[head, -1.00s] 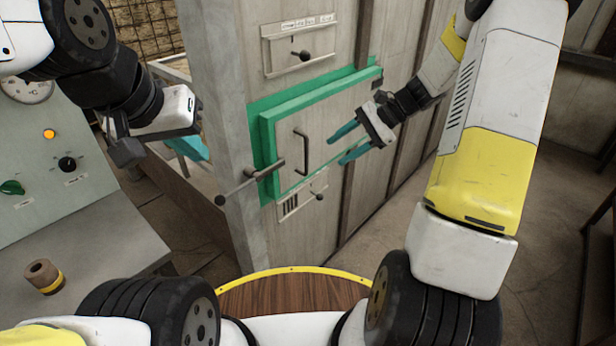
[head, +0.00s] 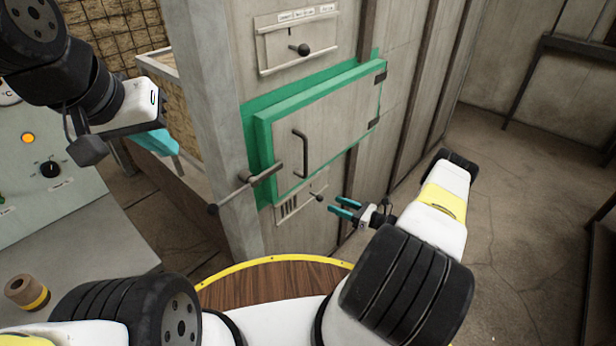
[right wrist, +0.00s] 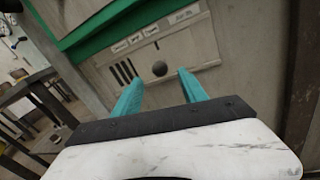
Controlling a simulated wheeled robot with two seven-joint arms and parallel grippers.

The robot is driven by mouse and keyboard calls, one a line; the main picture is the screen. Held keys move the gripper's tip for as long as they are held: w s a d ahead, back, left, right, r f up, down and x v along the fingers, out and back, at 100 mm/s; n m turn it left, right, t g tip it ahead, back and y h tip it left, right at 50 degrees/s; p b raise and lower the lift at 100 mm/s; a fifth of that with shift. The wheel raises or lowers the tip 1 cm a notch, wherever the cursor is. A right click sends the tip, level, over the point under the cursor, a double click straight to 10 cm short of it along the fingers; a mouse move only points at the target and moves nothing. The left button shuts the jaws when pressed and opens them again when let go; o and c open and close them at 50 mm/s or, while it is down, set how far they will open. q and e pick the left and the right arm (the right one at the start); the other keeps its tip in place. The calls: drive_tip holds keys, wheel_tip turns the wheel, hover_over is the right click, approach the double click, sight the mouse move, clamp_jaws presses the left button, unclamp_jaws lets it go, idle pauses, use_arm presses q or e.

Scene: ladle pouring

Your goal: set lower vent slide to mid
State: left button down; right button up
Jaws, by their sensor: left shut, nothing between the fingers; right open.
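The lower vent slide (head: 301,201) is a small plate with dark slots and a round dark knob (head: 319,198), below the green-framed door. In the right wrist view the vent plate (right wrist: 188,51) shows dark slots at its left and labels above. Its knob (right wrist: 159,68) appears between my fingertips, ahead of them. My right gripper (head: 338,207) is open and empty, its teal fingers pointing at the knob from the right, seemingly a little short of it. My left gripper (head: 158,141) is shut and empty at the upper left, away from the vent; its fingertips are partly hidden.
The green-framed door (head: 315,120) has a bar handle (head: 300,153) and a latch lever (head: 245,190) sticking out left, near the vent. An upper vent slide (head: 298,45) sits above. A control panel (head: 40,150) and a spool (head: 27,292) are at left.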

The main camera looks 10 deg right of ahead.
sight(320, 197)
drive_tip(key=x, duration=0.7)
drive_tip(key=shift+w+a, duration=0.2)
drive_tip(key=shift+a, duration=0.1)
drive_tip(key=shift+c, duration=0.4)
clamp_jaws()
idle(0.7)
